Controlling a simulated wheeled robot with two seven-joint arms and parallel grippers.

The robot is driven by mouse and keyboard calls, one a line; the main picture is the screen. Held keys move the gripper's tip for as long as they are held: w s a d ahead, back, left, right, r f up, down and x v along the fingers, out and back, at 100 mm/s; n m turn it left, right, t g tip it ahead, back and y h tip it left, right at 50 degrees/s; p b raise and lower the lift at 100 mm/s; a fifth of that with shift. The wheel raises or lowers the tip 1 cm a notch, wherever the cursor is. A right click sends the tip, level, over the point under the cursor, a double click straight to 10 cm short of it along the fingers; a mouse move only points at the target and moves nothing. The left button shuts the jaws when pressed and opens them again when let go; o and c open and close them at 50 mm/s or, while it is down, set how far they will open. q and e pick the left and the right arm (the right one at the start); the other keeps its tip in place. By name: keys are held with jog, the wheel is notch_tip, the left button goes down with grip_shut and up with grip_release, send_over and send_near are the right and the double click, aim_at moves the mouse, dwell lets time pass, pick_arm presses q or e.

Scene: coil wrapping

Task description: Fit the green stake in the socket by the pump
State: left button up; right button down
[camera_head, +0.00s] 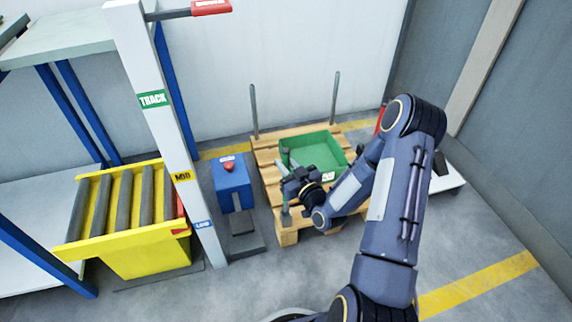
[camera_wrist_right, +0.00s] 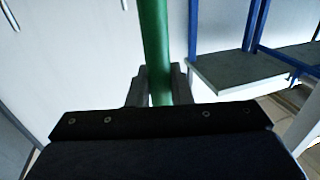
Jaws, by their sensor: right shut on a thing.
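My right gripper (camera_head: 290,184) is shut on the green stake (camera_wrist_right: 154,45), which stands close to upright between the fingers in the wrist view. In the head view the gripper is over the front left part of the wooden pallet (camera_head: 268,157). A dark upright piece shows below the gripper at the pallet's front left corner; I cannot tell whether it is the stake's lower end or a socket. No pump can be made out for sure. My left gripper is out of view.
A green bin (camera_head: 318,150) sits on the pallet, with two grey posts (camera_head: 254,108) (camera_head: 335,97) upright behind it. A blue box with a red button (camera_head: 230,168) stands left of the pallet. A yellow roller stand (camera_head: 150,255) and a white column (camera_head: 165,130) are farther left.

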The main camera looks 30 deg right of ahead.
jog(key=shift+b, duration=0.65)
dwell(0.6)
jog(key=shift+f+b, duration=0.85)
jog(key=shift+f, duration=3.15)
jog(key=c, duration=1.2)
grip_release()
jog(key=shift+c, duration=0.2)
jog(key=s+p, duration=0.2)
jog(key=s, duration=0.5)
jog(key=shift+s, duration=0.4)
jog(key=shift+d, duration=0.1)
